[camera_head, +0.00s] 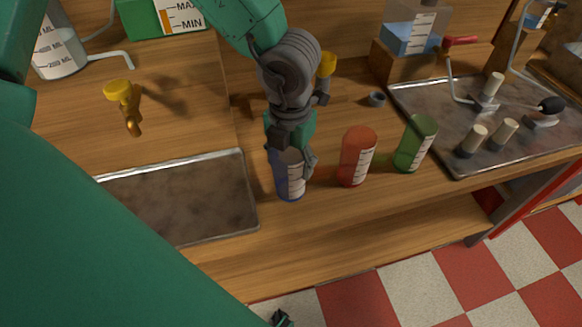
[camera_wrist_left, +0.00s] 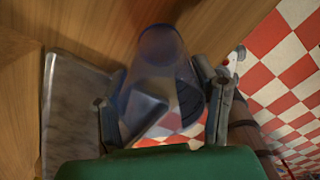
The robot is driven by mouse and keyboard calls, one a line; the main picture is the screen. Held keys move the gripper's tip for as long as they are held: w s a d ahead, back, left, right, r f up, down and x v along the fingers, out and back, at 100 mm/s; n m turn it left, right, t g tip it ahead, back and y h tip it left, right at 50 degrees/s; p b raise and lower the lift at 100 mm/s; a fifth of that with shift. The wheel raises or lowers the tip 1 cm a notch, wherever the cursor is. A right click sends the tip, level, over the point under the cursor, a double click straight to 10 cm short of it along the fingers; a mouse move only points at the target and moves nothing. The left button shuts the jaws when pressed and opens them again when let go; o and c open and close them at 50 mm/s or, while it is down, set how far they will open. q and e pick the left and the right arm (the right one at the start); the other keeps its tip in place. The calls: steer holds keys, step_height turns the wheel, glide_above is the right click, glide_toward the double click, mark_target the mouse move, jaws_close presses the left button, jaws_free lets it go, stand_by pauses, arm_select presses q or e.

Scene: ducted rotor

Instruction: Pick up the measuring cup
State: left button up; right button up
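A see-through blue measuring cup (camera_head: 290,188) stands upright near the front edge of the wooden counter. My left gripper (camera_head: 292,160) is over it from above, with its fingers down on either side of the cup. In the left wrist view the blue cup (camera_wrist_left: 163,50) lies between the two spread fingers of the left gripper (camera_wrist_left: 160,105). A narrow gap shows at the left finger; contact at the right finger is unclear. A red cup (camera_head: 355,160) and a green cup (camera_head: 415,145) stand to the right. A dark tip at the bottom edge may be my right gripper (camera_head: 281,318).
A metal tray (camera_head: 190,195) lies to the left of the blue cup; it also shows in the left wrist view (camera_wrist_left: 72,110). Another tray (camera_head: 440,125) with pegs and a red-handled crank is at right. A yellow-knobbed tap (camera_head: 122,98) rises behind the left tray.

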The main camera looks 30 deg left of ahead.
arm_select(q)
steer(key=c, duration=0.5)
steer(key=shift+o, duration=0.3)
step_height(320, 180, up, 9)
steer(key=shift+p, duration=1.2)
steer(key=shift+r, duration=0.45)
